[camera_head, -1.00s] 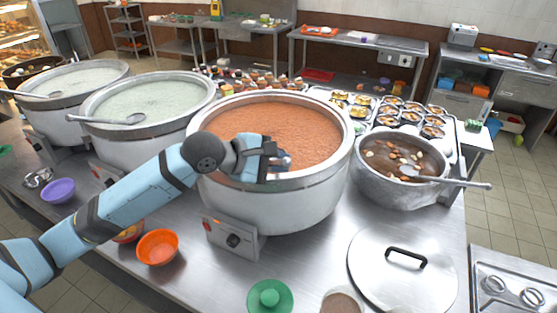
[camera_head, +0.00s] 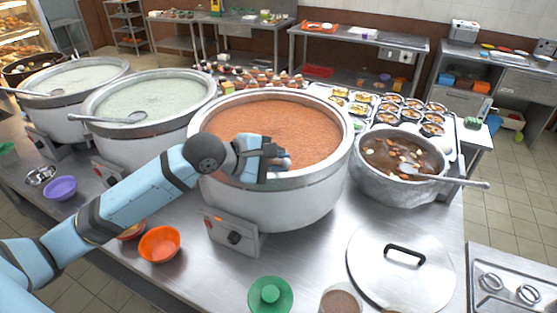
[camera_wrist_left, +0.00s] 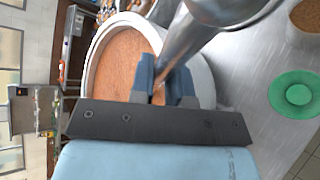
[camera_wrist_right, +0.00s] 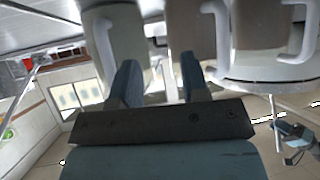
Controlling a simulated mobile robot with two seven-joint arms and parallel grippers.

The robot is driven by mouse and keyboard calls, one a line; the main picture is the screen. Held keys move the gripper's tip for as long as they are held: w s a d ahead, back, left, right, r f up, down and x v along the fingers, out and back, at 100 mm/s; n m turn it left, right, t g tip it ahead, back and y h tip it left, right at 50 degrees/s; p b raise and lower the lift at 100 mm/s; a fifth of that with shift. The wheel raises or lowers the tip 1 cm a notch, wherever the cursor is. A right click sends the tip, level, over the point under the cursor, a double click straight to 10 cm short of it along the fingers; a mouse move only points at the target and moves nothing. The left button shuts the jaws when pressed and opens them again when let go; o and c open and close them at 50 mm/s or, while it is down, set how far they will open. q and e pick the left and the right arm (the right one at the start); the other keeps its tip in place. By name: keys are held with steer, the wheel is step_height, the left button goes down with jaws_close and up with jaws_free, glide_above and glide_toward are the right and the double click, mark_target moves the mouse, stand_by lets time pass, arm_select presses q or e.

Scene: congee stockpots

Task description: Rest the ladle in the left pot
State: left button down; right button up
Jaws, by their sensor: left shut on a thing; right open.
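My left gripper (camera_head: 272,160) is at the near rim of the big pot of orange-brown food (camera_head: 325,180). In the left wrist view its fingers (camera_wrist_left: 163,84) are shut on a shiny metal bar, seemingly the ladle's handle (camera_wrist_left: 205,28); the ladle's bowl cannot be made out. To the left stand a pot of pale congee (camera_head: 140,140) with a ladle (camera_head: 110,119) across its near rim, and another pale pot (camera_head: 65,115) at the far left, also with a ladle (camera_head: 35,93). My right gripper (camera_wrist_right: 160,78) is open and empty, out of the head view.
A smaller pot of brown soup (camera_head: 395,185) with a ladle (camera_head: 450,180) stands at right. Food trays (camera_head: 380,110) stand behind.

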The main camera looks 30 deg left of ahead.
arm_select(q)
steer(key=shift+f+p, duration=0.25)
steer(key=shift+p, duration=0.05)
steer(key=c, duration=1)
jaws_free()
steer(key=shift+f, duration=0.1)
steer(key=shift+b+v, duration=1.1)
steer(key=shift+v, duration=5.8)
